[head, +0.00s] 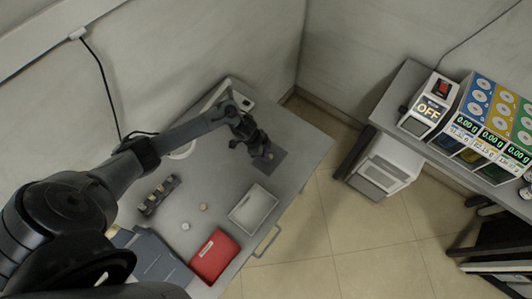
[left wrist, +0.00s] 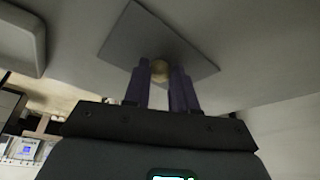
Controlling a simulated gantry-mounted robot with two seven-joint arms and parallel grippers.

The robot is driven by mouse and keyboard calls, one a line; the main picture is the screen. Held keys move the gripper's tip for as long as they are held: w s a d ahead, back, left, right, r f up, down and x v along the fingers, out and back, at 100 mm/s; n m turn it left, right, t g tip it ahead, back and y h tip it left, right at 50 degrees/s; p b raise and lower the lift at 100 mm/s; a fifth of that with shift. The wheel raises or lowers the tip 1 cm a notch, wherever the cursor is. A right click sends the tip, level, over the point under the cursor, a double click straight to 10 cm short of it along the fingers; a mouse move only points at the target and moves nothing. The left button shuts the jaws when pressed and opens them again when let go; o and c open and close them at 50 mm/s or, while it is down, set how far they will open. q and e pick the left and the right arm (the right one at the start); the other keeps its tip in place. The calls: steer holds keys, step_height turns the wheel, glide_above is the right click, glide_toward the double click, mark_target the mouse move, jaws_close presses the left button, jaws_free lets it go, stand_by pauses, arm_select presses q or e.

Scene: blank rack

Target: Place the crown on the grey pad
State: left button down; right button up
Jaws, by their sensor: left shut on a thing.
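My left gripper (head: 262,153) hangs over the grey pad (head: 269,168), a dark square near the table's far right side. In the left wrist view the two fingers (left wrist: 160,78) are shut on the crown (left wrist: 160,69), a small, rounded, beige piece at their tips. The crown also shows as a small pale spot in the head view (head: 270,156). The pad lies behind it in the left wrist view (left wrist: 128,38). I cannot tell whether the crown touches the pad. My right gripper is not in view.
On the table (head: 225,180) are a pale tray (head: 253,210), a red case (head: 214,256), a dark rack (head: 158,195) and two small round pieces (head: 186,226). A white device (head: 240,100) stands at the back. The table around the pad is clear.

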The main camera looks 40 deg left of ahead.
arm_select(q)
steer(key=shift+f, duration=0.2)
steer(key=c, duration=0.9)
jaws_free()
steer(key=shift+r, duration=0.15)
steer(key=shift+r, duration=0.25)
steer(key=p+v, duration=0.1)
steer(key=v, duration=1)
steer(key=shift+a+r+p, duration=0.15)
steer(key=shift+r+p, duration=0.1)
steer(key=shift+p, duration=0.1)
steer(key=shift+s, duration=0.15)
